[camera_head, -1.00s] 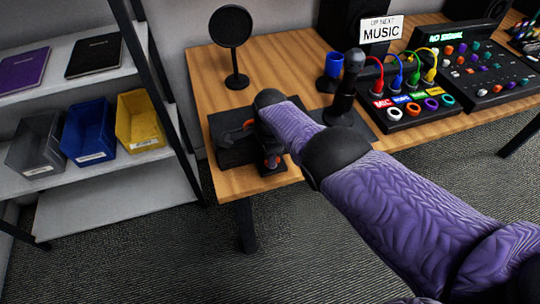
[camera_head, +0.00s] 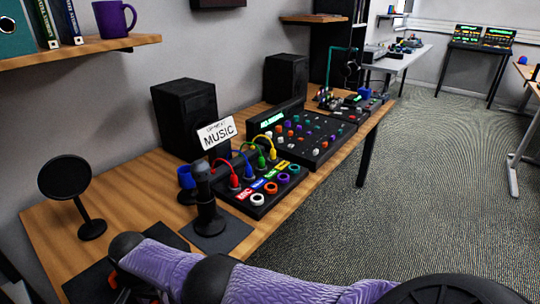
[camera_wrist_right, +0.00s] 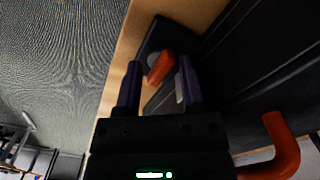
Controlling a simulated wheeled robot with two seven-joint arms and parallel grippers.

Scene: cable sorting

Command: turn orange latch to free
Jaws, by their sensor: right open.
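In the right wrist view the orange latch (camera_wrist_right: 160,68) is a short lever on a black base (camera_wrist_right: 150,45), slanting up to the right. My right gripper (camera_wrist_right: 159,61) is open, with one dark finger on each side of the latch. Gaps show between the latch and both fingers in the picture; its depth relative to the fingertips is hard to tell. In the head view my purple right arm reaches to the lower left over the desk, and its gripper end and the latch cannot be made out there. My left gripper is not in view.
An orange curved handle (camera_wrist_right: 283,150) is right of the gripper, by a large black case. On the desk are a round black screen on a stand (camera_head: 66,178), a microphone (camera_head: 205,200), a cable panel (camera_head: 262,190) and a mixer (camera_head: 305,135).

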